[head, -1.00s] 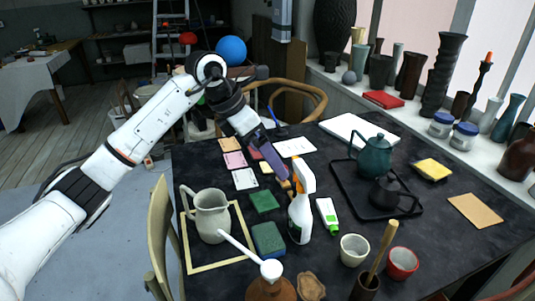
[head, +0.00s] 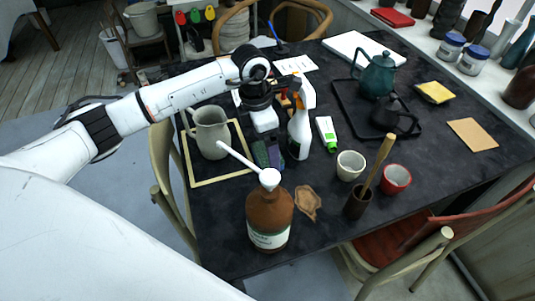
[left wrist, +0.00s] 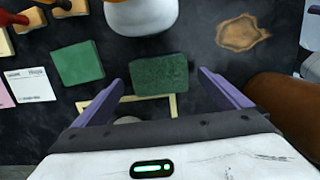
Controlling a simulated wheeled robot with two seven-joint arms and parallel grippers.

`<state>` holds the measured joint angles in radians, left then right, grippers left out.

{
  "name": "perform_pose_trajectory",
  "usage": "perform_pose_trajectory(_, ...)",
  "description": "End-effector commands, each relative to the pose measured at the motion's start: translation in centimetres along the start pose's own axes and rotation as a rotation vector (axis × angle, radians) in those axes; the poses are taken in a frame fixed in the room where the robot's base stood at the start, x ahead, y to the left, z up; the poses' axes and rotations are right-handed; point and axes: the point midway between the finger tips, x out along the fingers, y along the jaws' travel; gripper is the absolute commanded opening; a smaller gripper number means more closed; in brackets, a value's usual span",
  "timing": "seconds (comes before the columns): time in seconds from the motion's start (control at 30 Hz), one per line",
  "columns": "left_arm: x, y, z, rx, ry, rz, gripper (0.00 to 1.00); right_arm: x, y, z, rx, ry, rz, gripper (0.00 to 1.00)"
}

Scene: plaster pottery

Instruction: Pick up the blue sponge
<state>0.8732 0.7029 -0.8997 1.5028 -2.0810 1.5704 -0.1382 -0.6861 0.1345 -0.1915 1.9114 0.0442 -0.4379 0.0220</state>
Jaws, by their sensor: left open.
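A second green sponge (left wrist: 78,64) lies to the left in the wrist view. My right gripper is not in view.
A spray bottle (head: 300,122) stands close right of my left gripper. A grey-green jug (head: 210,133) stands on a pale frame (head: 222,176) to the left. A brown bottle (head: 269,220) with a white top stands in front. Cups (head: 350,165) stand to the right.

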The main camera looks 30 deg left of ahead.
Motion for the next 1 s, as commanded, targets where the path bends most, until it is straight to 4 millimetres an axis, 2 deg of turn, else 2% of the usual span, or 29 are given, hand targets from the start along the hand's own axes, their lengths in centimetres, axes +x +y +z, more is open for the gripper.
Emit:
perform_pose_trajectory(0.1, 1.7, 0.0, 0.0, -0.001, 0.000, -0.002, 0.96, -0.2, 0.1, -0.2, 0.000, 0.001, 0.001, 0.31)
perform_pose_trajectory(0.2, 2.5, 0.0, 0.0, 0.000, 0.000, -0.002, 0.96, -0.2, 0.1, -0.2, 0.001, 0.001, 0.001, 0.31)
perform_pose_trajectory(0.43, 2.6, 0.1, 0.0, 0.000, -0.001, 0.000, 0.96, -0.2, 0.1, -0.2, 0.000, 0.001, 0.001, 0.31)
perform_pose_trajectory(0.47, 2.6, 0.1, 0.0, 0.000, -0.001, 0.000, 0.94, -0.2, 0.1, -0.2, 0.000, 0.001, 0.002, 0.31)
perform_pose_trajectory(0.7, 2.6, 0.1, 0.0, 0.000, -0.001, 0.000, 0.54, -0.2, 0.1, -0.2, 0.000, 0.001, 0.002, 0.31)
perform_pose_trajectory(0.83, 2.6, 0.1, 0.0, -0.001, -0.001, 0.000, 0.53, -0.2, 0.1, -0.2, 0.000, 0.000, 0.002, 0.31)
perform_pose_trajectory(0.87, 2.6, 0.1, 0.0, -0.001, -0.001, 0.000, 0.49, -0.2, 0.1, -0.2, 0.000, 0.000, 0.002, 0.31)
perform_pose_trajectory(1.0, 2.6, 0.1, 0.0, -0.001, -0.001, 0.000, 0.49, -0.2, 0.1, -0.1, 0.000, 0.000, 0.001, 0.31)
